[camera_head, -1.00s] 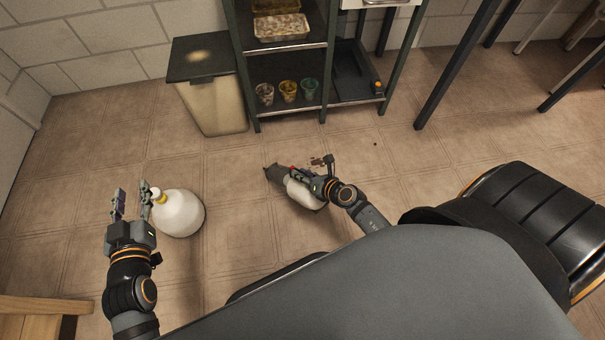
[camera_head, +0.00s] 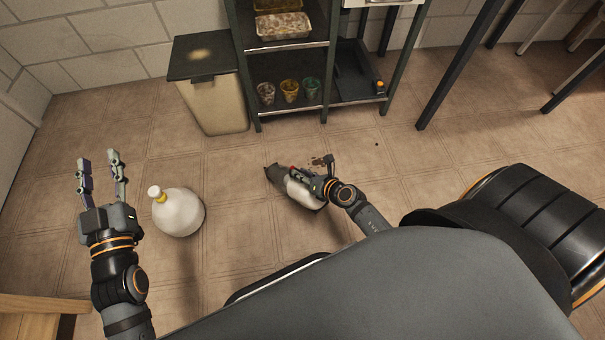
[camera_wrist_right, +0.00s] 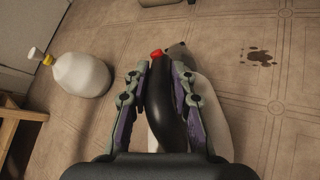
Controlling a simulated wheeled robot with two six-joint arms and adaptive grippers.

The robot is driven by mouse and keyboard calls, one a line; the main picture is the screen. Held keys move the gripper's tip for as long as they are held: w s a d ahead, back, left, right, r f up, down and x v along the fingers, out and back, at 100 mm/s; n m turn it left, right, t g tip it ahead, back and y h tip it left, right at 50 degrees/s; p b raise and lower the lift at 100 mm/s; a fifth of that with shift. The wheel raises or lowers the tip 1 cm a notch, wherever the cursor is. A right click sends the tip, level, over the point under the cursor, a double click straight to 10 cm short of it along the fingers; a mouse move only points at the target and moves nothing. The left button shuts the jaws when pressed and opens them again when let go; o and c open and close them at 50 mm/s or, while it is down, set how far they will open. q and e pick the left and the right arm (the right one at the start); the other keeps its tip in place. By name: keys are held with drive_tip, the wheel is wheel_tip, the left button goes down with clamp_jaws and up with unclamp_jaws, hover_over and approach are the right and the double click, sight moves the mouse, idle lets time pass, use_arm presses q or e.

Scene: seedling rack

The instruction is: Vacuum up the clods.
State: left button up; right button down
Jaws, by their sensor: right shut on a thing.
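A handheld vacuum (camera_head: 303,193) with a dark nozzle and white body is low over the floor in the head view. My right gripper (camera_head: 318,178) is shut on its black handle (camera_wrist_right: 164,108), which has a red button at its front end in the right wrist view. Dark brown clods (camera_head: 318,161) lie in a small patch on the tiles; in the right wrist view the patch (camera_wrist_right: 259,57) is to the right of the nozzle and apart from it. My left gripper (camera_head: 101,160) is open and empty, left of the white bottle.
A round white bottle (camera_head: 178,213) with a yellow collar stands on the floor between my arms. A bin (camera_head: 212,99) with a dark lid and a metal shelf rack (camera_head: 286,117) with several cups stand behind. A wooden piece (camera_head: 40,304) is at lower left. Open floor lies between.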

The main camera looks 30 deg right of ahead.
drive_tip(key=shift+w+f, duration=0.1)
drive_tip(key=shift+w, duration=0.15)
drive_tip(key=shift+w+f+b, duration=0.15)
drive_tip(key=shift+f+b, duration=0.1)
drive_tip(key=shift+b, duration=0.25)
drive_tip(key=shift+w+a+f, duration=0.1)
drive_tip(key=shift+f, duration=0.15)
drive_tip(key=shift+w+a, duration=0.1)
drive_tip(key=shift+w, duration=0.25)
drive_tip(key=shift+w+a+f, duration=0.1)
drive_tip(key=shift+w+a, duration=0.05)
drive_tip(key=shift+w, duration=0.4)
use_arm(q)
drive_tip(key=s+r+m+t+h, duration=0.1)
drive_tip(key=s+r+t, duration=0.2)
drive_tip(key=r, duration=0.8)
drive_tip(key=t, duration=0.2)
drive_tip(key=shift+s+t, duration=0.15)
drive_tip(key=shift+t, duration=0.15)
drive_tip(key=shift+d, duration=0.1)
